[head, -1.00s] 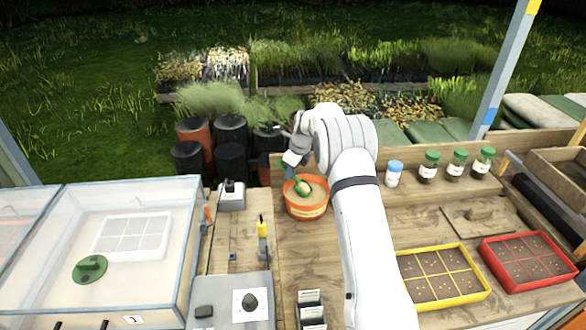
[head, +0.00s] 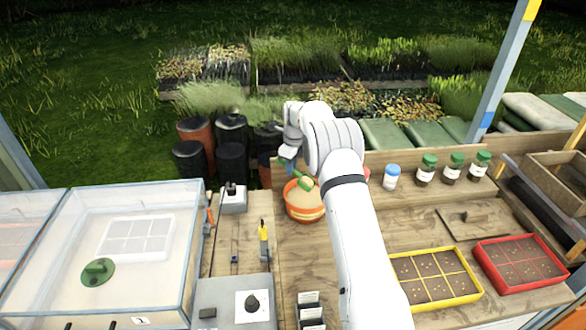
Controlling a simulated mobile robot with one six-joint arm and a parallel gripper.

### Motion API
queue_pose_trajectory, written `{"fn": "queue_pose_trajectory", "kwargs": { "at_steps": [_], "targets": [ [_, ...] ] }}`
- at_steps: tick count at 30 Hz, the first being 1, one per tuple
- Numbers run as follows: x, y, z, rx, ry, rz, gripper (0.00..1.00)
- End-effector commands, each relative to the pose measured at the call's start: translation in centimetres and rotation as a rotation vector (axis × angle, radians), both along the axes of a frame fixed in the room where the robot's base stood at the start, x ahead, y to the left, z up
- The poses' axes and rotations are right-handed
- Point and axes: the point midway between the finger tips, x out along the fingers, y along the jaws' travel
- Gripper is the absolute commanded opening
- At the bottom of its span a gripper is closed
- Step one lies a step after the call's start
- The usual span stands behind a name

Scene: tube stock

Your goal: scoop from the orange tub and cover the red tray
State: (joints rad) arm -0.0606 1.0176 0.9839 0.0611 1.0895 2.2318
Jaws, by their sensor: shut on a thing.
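The orange tub (head: 305,215) stands on the wooden bench, filled with a pale tan material. A green scoop (head: 306,181) is held over the tub's back rim, with its bowl tilted; I cannot tell whether it carries anything. My gripper (head: 289,160) is shut on the scoop's handle above the tub, partly hidden by my arm. The red tray (head: 513,288) lies at the right of the bench. Its cells hold dark soil with small pale seeds on top.
A yellow tray (head: 434,304) with similar cells lies left of the red tray. Several bottles (head: 427,168) with green or blue caps stand along the bench's back. A wooden board with a handle (head: 472,220) lies behind the trays. A clear-lidded box (head: 115,255) fills the left.

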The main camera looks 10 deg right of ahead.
Motion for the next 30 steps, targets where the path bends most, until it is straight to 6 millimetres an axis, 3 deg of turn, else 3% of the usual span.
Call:
{"fn": "queue_pose_trajectory", "kwargs": {
  "at_steps": [30],
  "targets": [
    [0.0, 0.0, 7.5, -0.256, 0.18, -0.001, 0.0]
  ]
}}
